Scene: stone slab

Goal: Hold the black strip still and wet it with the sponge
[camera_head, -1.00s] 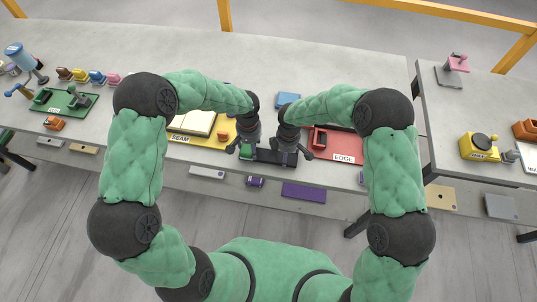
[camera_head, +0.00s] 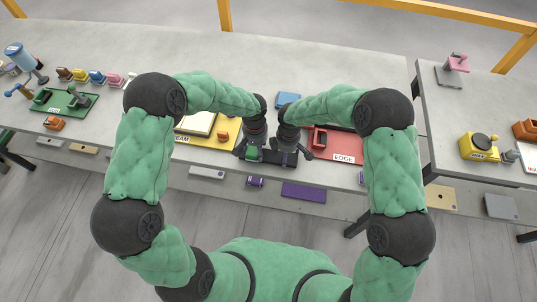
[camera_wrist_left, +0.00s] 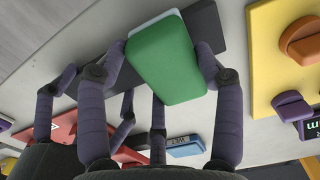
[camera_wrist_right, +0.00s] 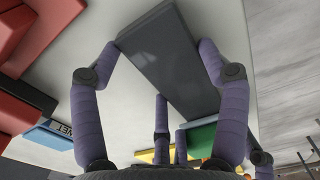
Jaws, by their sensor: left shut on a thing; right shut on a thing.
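The black strip (camera_head: 272,156) lies flat on the stone slab in front of me; it also shows in the left wrist view (camera_wrist_left: 207,30) and the right wrist view (camera_wrist_right: 160,55). My right gripper (camera_head: 291,158) is shut on the strip, its fingers on the strip's two long sides. My left gripper (camera_head: 250,152) is shut on the sponge (camera_wrist_left: 165,60), a green-topped block with a pale blue underside. The sponge is over the strip's left part. Whether its underside touches the strip is hidden.
A blue pad (camera_head: 288,100) lies behind the grippers; its label reads WET in the right wrist view. A red EDGE mat (camera_head: 345,148) is to the right, a yellow SEAM mat (camera_head: 226,138) to the left. The slab's front edge runs close in front of the strip.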

